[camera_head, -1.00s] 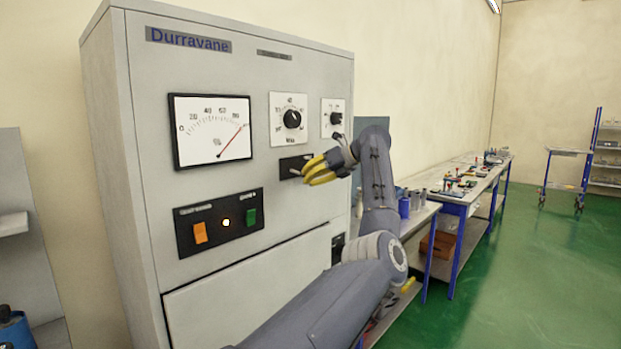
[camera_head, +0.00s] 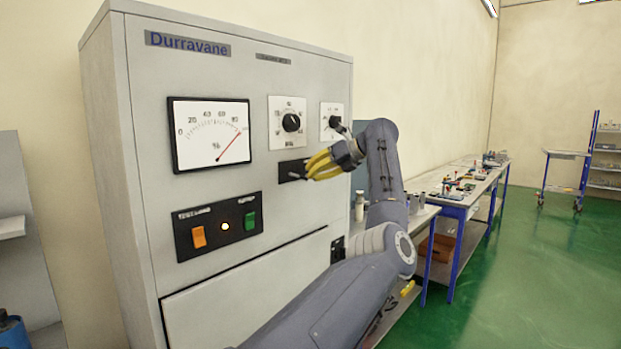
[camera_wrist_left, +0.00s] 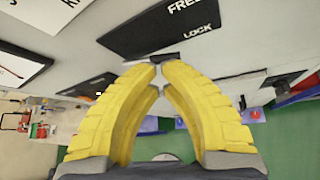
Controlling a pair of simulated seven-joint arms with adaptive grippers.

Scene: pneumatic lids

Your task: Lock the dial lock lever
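The dial lock lever (camera_head: 295,176) is a small light-grey rod on a black plate (camera_head: 285,167) on the grey cabinet front, below two dials. In the left wrist view the plate (camera_wrist_left: 150,30) reads FREE and LOCK, and the lever (camera_wrist_left: 138,60) lies at its edge on the LOCK side. My left gripper (camera_head: 309,174) has yellow fingers at the lever's right. In the left wrist view its fingertips (camera_wrist_left: 161,66) are together, right at the lever and partly covering it. I see nothing clearly between them; whether they touch it is unclear. My right gripper is out of view.
Two black dials, the larger (camera_head: 291,123) and the smaller (camera_head: 334,121), sit above the plate. A square meter (camera_head: 210,133) and a switch panel (camera_head: 219,224) with orange and green switches are to the left. Workbenches (camera_head: 455,198) run along the wall at right.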

